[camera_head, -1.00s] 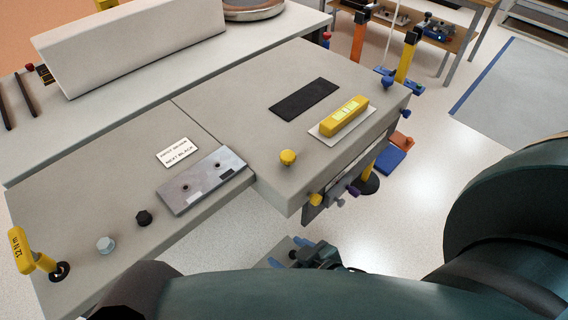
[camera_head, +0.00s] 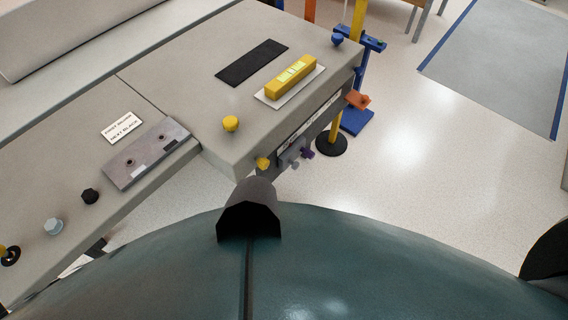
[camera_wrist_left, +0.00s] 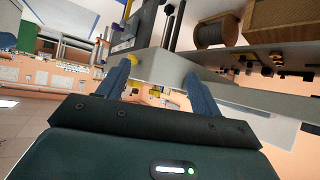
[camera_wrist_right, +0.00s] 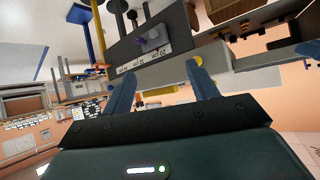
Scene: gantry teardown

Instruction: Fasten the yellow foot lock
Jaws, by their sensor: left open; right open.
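In the head view a yellow post (camera_head: 335,124) stands in a round black foot (camera_head: 331,144) on the floor beside the bench. A blue foot plate (camera_head: 355,122) and an orange piece (camera_head: 357,100) are close by it. Which part is the foot lock I cannot tell. The yellow post (camera_wrist_right: 97,45) also shows in the right wrist view, beyond the fingers. My right gripper (camera_wrist_right: 160,85) is open and empty. My left gripper (camera_wrist_left: 158,88) is open and empty, facing the bench's side. Both grippers are hidden in the head view.
The grey bench (camera_head: 185,65) bears a yellow block (camera_head: 290,77) on a white plate and a yellow knob (camera_head: 231,123). Small yellow and purple knobs (camera_head: 308,153) stick out of its front face. Floor right of the post is clear up to a blue-edged mat (camera_head: 500,60).

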